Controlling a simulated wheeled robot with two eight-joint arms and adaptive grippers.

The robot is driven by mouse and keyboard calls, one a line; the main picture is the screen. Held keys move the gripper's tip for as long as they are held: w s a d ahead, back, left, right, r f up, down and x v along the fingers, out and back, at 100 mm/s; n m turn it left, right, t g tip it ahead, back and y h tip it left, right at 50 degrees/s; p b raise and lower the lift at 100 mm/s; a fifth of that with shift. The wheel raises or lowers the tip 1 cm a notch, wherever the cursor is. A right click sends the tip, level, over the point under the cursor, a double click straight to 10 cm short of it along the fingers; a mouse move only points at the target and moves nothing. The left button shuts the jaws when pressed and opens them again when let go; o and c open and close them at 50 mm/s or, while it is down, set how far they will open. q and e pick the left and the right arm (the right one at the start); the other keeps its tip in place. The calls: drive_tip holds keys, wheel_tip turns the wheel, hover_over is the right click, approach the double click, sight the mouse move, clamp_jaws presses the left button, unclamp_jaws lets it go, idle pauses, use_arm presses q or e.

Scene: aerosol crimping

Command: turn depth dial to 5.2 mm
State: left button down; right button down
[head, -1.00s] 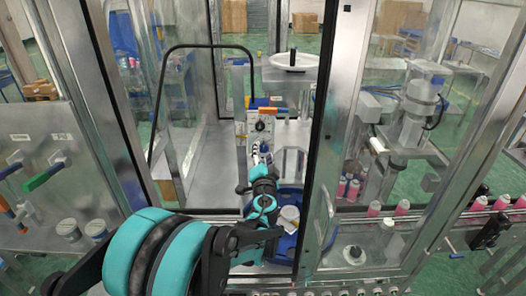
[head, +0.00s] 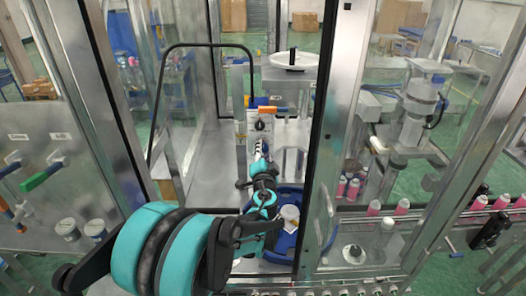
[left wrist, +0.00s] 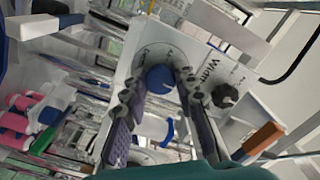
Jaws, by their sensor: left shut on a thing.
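A light control panel (head: 254,127) stands inside the open machine bay and carries a black knob (head: 260,125), which also shows in the left wrist view (left wrist: 225,95). In the left wrist view a round blue dial (left wrist: 160,78) sits on the panel face (left wrist: 180,45), beside the black knob. My left gripper (left wrist: 162,88) has its two dark fingers on either side of the blue dial and is shut on it. In the head view my left gripper (head: 258,153) reaches the panel's lower part and hides the dial. The dial's reading is too small to tell. My right gripper is not in view.
A steel door post (head: 325,150) stands close to the right of my left arm. A black tube frame (head: 158,110) arches on the left. A blue tray (head: 293,252) with a white container (head: 290,213) lies below the gripper. Pink cans (head: 374,208) line the right side.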

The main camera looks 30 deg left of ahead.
use_arm(q)
drive_tip(key=shift+m+b, duration=1.05)
drive_tip(key=shift+m, duration=3.15)
drive_tip(key=c, duration=1.2)
unclamp_jaws()
drive_tip(key=v, duration=1.2)
drive_tip(key=shift+s, duration=0.1)
